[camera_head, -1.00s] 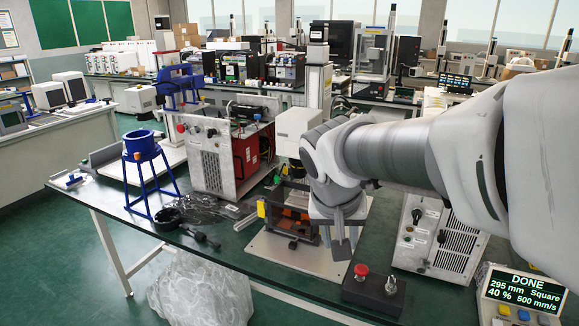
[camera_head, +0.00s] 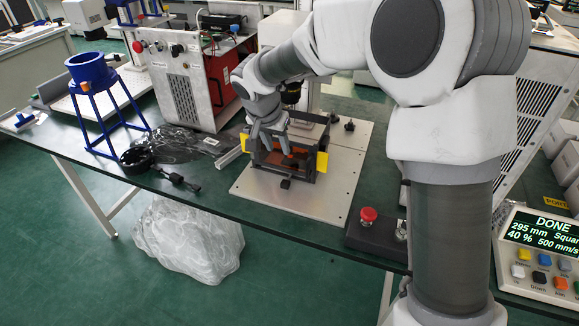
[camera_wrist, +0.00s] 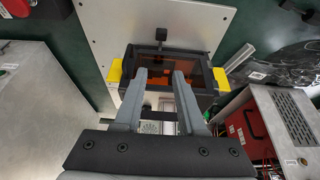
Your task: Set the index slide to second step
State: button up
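A black-framed fixture with an orange-tinted window (camera_head: 284,160) stands on a flat metal plate (camera_head: 255,196) on the green bench. Yellow blocks (camera_head: 321,162) sit at its sides. A black knob (camera_head: 286,184) sticks out at its front; the knob also shows in the wrist view (camera_wrist: 161,35). I cannot tell which part is the index slide. My gripper (camera_head: 270,143) is over the fixture's rear part, pointing down. In the wrist view my gripper (camera_wrist: 160,77) has its two fingers apart, with the frame beyond their tips. I see nothing held; contact with the fixture cannot be told.
A red-button box (camera_head: 368,216) stands right of the plate, near a control panel reading DONE (camera_head: 537,235). A metal cabinet (camera_head: 180,85) stands behind left. A blue funnel stand (camera_head: 92,75) and black cable parts (camera_head: 172,174) are at left. The plate's front is clear.

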aim_at(286, 180)
jog(key=b+x, duration=0.2)
jog(key=x, duration=1.5)
jog(key=shift+f, duration=0.2)
jog(key=shift+c, duration=0.2)
grip_shut()
jog(key=shift+w+a, duration=0.1)
jog(key=shift+a, duration=0.05)
dwell(0.4)
